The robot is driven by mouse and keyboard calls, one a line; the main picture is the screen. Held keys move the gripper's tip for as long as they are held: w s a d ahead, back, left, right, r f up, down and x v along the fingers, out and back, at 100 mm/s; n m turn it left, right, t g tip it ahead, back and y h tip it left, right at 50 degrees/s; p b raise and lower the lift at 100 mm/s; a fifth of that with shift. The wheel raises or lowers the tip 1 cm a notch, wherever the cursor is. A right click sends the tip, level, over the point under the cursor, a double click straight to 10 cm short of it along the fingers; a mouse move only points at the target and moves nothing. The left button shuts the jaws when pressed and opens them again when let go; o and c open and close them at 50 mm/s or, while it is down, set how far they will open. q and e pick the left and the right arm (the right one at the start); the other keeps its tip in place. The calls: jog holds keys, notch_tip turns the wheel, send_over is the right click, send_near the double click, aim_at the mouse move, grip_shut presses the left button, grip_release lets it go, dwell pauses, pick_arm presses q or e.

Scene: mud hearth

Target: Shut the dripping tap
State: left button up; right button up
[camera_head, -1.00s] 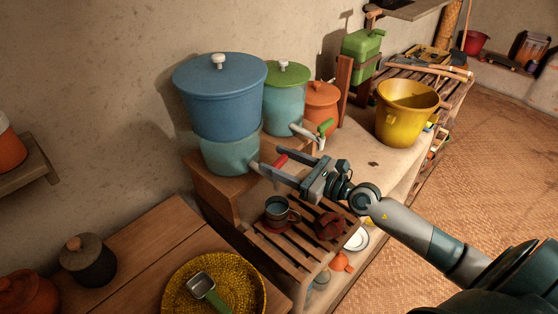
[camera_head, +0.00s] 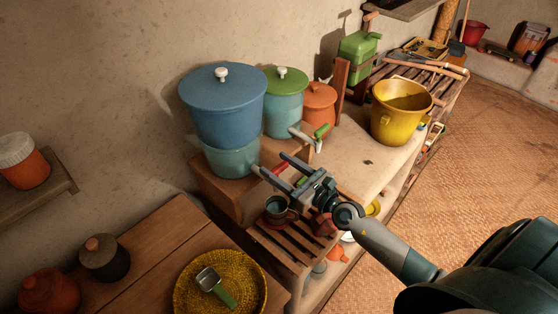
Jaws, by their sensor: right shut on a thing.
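The blue-lidded water pot (camera_head: 223,105) stands on a wooden step against the wall. A tap with a red handle (camera_head: 281,168) juts from its pale teal lower part; its spout is mostly hidden by my gripper. My right gripper (camera_head: 271,164) reaches in from the right, its two fingers on either side of the red handle and shut on it. A second tap with a green handle (camera_head: 321,131) is on the green-lidded pot (camera_head: 284,105) behind. A dark cup (camera_head: 277,208) stands below the red-handled tap. I cannot see drops. My left gripper is out of view.
The cup's slatted rack (camera_head: 283,239) is beneath my gripper. An orange pot (camera_head: 318,107) and a yellow bucket (camera_head: 401,112) stand further right. A yellow woven tray (camera_head: 183,295) holding a scoop (camera_head: 209,281) lies in front. The matting floor at right is open.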

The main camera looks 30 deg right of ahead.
jog(key=shift+r, duration=0.1)
jog(key=o, duration=1)
jog(key=shift+o, duration=0.2)
jog(key=shift+s+d, duration=0.15)
jog(key=shift+s, duration=0.25)
jog(key=b+v, duration=0.8)
jog(key=v, duration=0.8)
jog(key=shift+s, duration=0.25)
jog(key=shift+d, duration=0.1)
